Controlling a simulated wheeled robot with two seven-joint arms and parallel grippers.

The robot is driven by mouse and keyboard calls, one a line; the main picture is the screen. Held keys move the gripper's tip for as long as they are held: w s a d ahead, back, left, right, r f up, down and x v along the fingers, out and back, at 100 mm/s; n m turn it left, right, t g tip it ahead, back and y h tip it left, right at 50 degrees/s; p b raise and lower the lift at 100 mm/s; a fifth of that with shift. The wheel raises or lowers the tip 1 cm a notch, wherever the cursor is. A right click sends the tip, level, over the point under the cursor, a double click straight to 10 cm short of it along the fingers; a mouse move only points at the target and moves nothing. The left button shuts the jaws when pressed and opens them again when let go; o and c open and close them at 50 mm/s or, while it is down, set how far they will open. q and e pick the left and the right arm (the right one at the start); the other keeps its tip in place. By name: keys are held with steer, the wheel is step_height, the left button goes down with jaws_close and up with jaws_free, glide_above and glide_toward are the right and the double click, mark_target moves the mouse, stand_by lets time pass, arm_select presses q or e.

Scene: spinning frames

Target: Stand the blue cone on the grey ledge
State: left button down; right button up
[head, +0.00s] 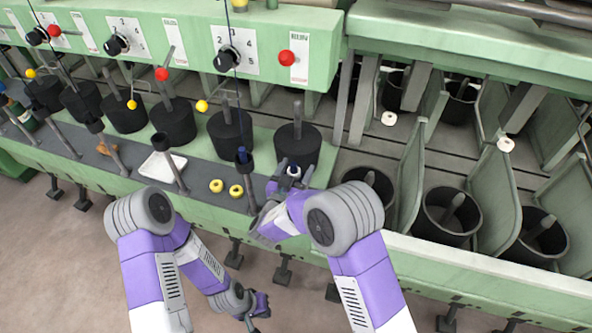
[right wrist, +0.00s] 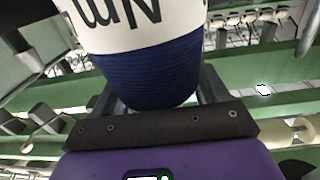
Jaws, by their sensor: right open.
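The blue cone (right wrist: 150,75), blue thread below a white lettered part, fills the upper middle of the right wrist view, between the fingers of my right gripper. In the head view a small white and blue part of it (head: 293,171) shows at the gripper; the rest is hidden. My right gripper (head: 284,180) is open around the cone, at the right end of the grey ledge (head: 205,172), in front of a black can. Whether the cone touches the ledge cannot be told. My left gripper (head: 258,308) hangs low over the floor, its jaws unclear.
Two yellow rings (head: 226,187) and a white tray (head: 162,166) lie on the ledge. A post with a dark blue top (head: 242,158) stands left of my right gripper. Black cans (head: 297,145) line the back. Green dividers (head: 409,180) stand at right.

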steer(key=p+v, duration=0.1)
steer(key=v, duration=1.1)
